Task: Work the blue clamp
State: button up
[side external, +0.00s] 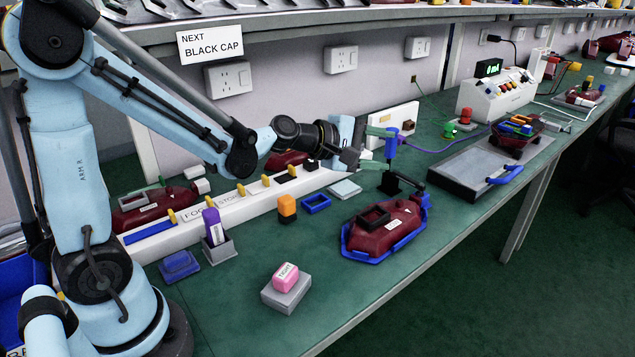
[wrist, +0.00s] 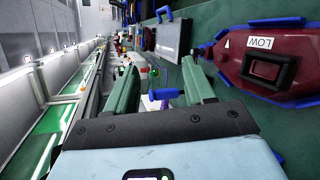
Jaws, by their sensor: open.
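A dark red lamp (side external: 385,228) sits in a blue cradle (side external: 372,259) on the green bench, with a black rectangular frame on top. A blue upright part with a black arm, which looks like the blue clamp (side external: 425,203), stands at the cradle's right end. In the wrist view the lamp (wrist: 238,55) is at the right, labelled LOW. My gripper (side external: 385,149) has its green fingers apart, above and behind the lamp. A blue upright tool (side external: 392,146) on a black stand (side external: 389,184) shows by the fingertips; I cannot tell whether they touch it. In the wrist view my gripper (wrist: 160,82) is open.
A grey tray (side external: 468,172) with a blue handle lies right of the lamp. A pink block (side external: 286,277) on a grey base, a purple bottle (side external: 213,225) and an orange block (side external: 287,206) stand left. A white rail runs along the wall. The front bench between pink block and lamp is clear.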

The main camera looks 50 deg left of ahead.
jog(key=w+a+f+n+t+y, duration=0.1)
jog(key=w+a+f+n+t, duration=0.15)
jog(key=w+a+n, duration=0.45)
jog(key=n+t+y, duration=0.2)
jog(key=n+y, duration=0.1)
jog(key=n, duration=0.8)
send_near(390, 152)
notch_tip(390, 152, up, 3)
jog(key=w, duration=1.3)
jog(key=shift+a, duration=0.45)
jog(key=shift+c, duration=0.3)
grip_shut()
